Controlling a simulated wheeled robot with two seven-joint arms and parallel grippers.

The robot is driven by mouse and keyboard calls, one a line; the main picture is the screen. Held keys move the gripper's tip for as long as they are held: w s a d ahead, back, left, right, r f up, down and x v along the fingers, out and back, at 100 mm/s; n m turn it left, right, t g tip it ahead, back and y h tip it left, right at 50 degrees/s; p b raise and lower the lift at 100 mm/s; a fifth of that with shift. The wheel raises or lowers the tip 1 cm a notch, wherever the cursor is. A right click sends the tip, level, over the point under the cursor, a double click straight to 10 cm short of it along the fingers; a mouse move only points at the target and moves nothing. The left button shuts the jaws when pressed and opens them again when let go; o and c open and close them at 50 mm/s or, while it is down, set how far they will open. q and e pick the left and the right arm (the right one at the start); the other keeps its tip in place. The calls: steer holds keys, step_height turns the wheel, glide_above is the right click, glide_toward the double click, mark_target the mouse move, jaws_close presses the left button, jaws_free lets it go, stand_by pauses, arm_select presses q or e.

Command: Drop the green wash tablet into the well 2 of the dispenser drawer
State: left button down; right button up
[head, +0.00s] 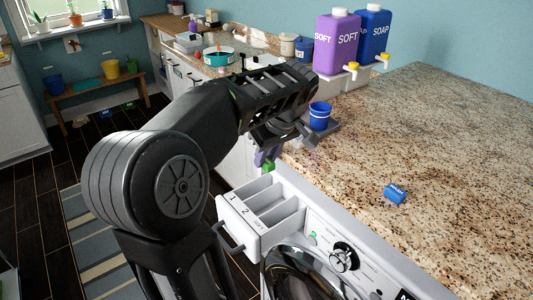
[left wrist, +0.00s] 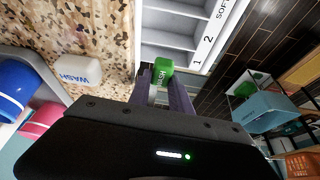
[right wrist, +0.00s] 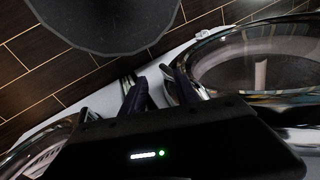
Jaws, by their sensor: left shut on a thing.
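The green wash tablet (head: 268,166) is held between the fingertips of my left gripper (head: 266,158). In the left wrist view the tablet (left wrist: 163,71) shows between the two fingers of the shut gripper (left wrist: 162,84). The white dispenser drawer (head: 250,236) is pulled out of the washing machine, with wells marked 1, 2 and SOFT. The tablet is above the drawer's back-left side in the head view; the left wrist view also shows the drawer (left wrist: 207,50). My right gripper (right wrist: 160,82) has its fingers apart and nothing between them, near the machine's round door.
A blue tablet (head: 395,193) lies on the granite counter (head: 450,130). A blue cup (head: 320,115) stands near the counter's edge beside my left arm. A purple soap jug (head: 336,42) and a blue one (head: 372,35) stand behind. The counter's right side is clear.

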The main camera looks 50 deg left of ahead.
mark_target(269, 162)
arm_select(q)
steer(key=shift+f+b, duration=0.95)
steer(key=shift+f, duration=1.05)
steer(key=c, duration=1.1)
jaws_free()
steer(key=shift+d+r, duration=0.15)
steer(key=shift+r, duration=0.35)
steer(key=v, duration=0.7)
steer(key=shift+f, duration=0.1)
